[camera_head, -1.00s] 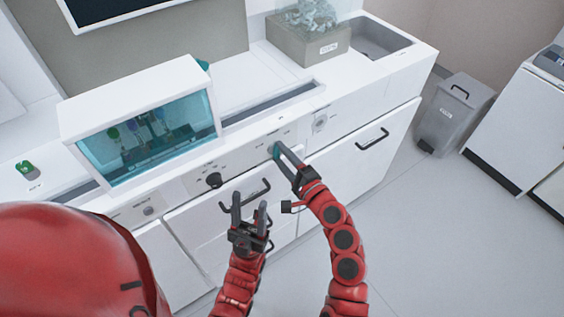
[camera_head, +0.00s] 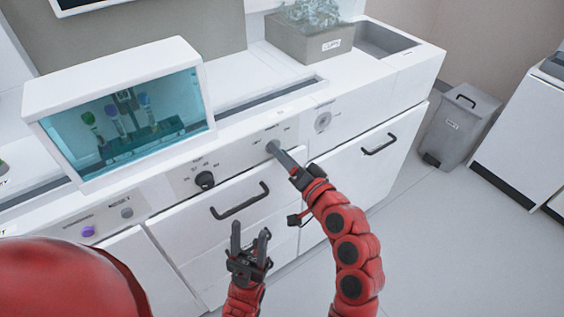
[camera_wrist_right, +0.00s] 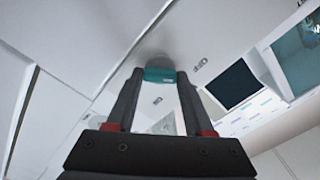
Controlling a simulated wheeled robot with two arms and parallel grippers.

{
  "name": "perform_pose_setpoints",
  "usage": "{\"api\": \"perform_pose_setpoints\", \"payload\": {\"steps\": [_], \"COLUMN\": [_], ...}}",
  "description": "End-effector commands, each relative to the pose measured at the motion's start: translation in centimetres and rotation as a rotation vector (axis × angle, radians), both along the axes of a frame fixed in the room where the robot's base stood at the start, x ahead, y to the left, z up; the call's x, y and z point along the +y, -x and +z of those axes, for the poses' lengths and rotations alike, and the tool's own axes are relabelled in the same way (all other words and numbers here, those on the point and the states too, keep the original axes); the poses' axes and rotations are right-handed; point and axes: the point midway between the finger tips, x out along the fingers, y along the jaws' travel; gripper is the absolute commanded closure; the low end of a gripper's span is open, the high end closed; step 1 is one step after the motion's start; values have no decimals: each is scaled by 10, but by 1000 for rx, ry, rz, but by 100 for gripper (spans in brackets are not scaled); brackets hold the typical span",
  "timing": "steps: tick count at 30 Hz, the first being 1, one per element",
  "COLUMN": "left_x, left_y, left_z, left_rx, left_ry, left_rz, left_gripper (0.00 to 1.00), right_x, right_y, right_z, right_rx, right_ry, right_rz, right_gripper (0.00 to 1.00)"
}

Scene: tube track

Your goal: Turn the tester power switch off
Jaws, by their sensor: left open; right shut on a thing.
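The tester power switch is a round grey and teal knob (camera_head: 272,146) on the white front panel (camera_head: 235,152). My right gripper (camera_head: 276,149) has its fingertips at this knob and mostly covers it. In the right wrist view, the knob (camera_wrist_right: 160,74) sits between the two fingertips of the right gripper (camera_wrist_right: 160,80), which is shut on it. My left gripper (camera_head: 250,238) is open and empty, pointing up in front of the drawer, below and left of the knob.
A drawer handle (camera_head: 240,202) sticks out behind my left gripper. A glass-fronted cabinet with tubes (camera_head: 125,122) stands on the counter. A grey bin (camera_head: 461,122) stands right on open floor.

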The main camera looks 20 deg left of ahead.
Motion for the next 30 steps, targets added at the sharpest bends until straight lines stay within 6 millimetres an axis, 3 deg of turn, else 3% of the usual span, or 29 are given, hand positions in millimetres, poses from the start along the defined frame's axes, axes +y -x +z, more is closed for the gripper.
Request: {"api": "perform_pose_setpoints", "payload": {"steps": [9,25,26,30], "left_x": [0,0,0,0], "left_y": [0,0,0,0], "left_z": [-17,-18,-18,-18], "left_rx": [0,0,0,0], "left_ry": [0,0,0,0], "left_rz": [0,0,0,0], "left_gripper": [50,50,50,50], "right_x": [1,1,1,1], "right_y": [1,1,1,0], "right_z": [-4,-3,-3,-2], "right_rx": [-89,-107,-107,-107], "right_ry": [75,91,91,89], "right_rz": [2,3,3,3], "right_gripper": [100,100,46,21]}}
